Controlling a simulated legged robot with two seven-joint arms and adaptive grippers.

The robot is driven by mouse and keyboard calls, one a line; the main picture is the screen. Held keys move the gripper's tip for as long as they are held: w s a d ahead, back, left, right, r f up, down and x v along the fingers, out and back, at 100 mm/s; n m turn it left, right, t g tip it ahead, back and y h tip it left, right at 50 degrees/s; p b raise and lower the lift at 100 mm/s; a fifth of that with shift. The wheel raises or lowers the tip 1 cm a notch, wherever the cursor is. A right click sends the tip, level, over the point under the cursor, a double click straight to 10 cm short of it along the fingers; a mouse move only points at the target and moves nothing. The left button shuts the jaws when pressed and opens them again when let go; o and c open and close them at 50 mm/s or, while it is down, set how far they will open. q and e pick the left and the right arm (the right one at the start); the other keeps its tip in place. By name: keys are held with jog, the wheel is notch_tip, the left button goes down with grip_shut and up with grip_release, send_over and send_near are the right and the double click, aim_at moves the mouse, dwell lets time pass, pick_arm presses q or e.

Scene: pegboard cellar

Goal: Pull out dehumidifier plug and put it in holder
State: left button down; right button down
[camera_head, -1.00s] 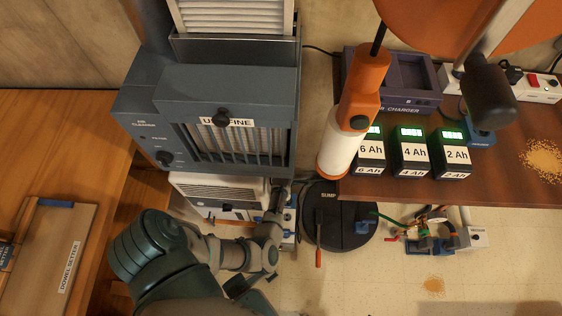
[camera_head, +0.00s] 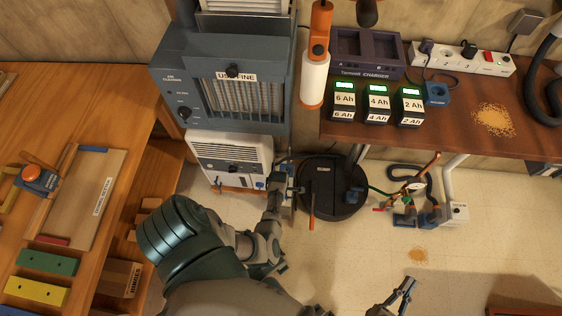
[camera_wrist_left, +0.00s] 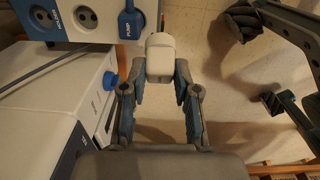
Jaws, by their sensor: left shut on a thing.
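The white dehumidifier (camera_head: 232,160) stands on the floor below the grey air cleaner. My left gripper (camera_head: 284,188) is low at its right side, by a socket box. In the left wrist view my left gripper (camera_wrist_left: 161,78) is shut on a pale plug-like block (camera_wrist_left: 160,55), its fingers at both sides. The socket box (camera_wrist_left: 75,18) lies to its left, with empty round sockets and a blue plug (camera_wrist_left: 131,22) labelled PUMP. The pale block appears clear of the visible sockets. My right gripper (camera_head: 402,296) is low over the floor, seen nearly edge-on.
The round black sump cover (camera_head: 332,187) lies on the floor right of the left gripper. A brown bench (camera_head: 450,125) with battery packs and a charger is at right. The air cleaner (camera_head: 225,85) overhangs the dehumidifier. Open floor lies at front centre.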

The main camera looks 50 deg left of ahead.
pick_arm(q)
jog(key=shift+s+d, duration=0.1)
jog(key=shift+s, duration=0.1)
jog(key=shift+s+f, duration=0.1)
jog(key=shift+a+f, duration=0.25)
pick_arm(e)
jog(key=shift+a+f, duration=0.25)
jog(key=shift+a, duration=0.2)
